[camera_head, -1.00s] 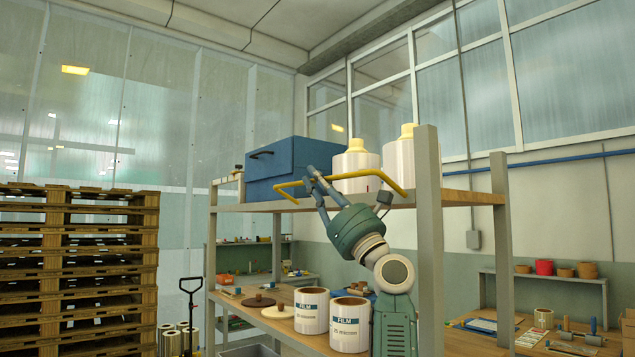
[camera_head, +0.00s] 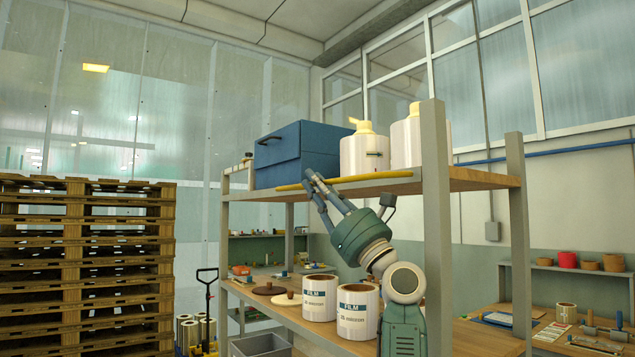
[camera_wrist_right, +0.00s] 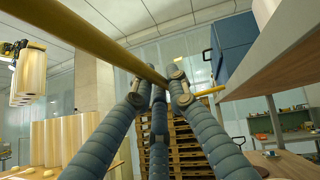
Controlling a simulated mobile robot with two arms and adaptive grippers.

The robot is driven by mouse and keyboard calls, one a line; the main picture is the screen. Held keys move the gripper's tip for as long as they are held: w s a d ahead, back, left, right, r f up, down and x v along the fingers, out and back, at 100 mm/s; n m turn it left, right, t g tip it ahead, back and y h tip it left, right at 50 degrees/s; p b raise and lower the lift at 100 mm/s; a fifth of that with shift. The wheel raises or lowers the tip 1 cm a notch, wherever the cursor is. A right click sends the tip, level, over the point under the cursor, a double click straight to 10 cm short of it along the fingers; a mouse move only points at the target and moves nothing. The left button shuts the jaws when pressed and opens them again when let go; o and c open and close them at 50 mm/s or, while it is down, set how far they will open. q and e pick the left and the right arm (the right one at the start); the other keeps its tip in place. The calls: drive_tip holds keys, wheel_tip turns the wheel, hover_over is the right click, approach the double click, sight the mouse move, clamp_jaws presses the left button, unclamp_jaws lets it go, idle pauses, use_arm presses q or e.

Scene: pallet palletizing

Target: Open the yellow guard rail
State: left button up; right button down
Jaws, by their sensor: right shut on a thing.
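The yellow guard rail (camera_head: 372,177) runs along the front edge of the upper shelf, level with the shelf board. My right gripper (camera_head: 311,179) is shut on the rail near its left part, reaching up from below. In the right wrist view the rail (camera_wrist_right: 92,36) crosses from the upper left to the middle, and the fingers of my right gripper (camera_wrist_right: 158,84) close around it. My left gripper is in neither view.
On the upper shelf (camera_head: 465,178) stand a blue box (camera_head: 285,165) and two white containers with yellow tops (camera_head: 362,150). FILM rolls (camera_head: 319,298) stand on the lower shelf near my right arm. Grey posts (camera_head: 434,220) flank it. Stacked pallets (camera_head: 80,265) stand left.

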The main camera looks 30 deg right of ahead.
drive_tip(key=shift+f, duration=0.15)
idle(0.3)
drive_tip(key=c, duration=1.7)
unclamp_jaws()
drive_tip(key=shift+o, duration=0.2)
drive_tip(key=v, duration=1.2)
drive_tip(key=shift+f, duration=0.1)
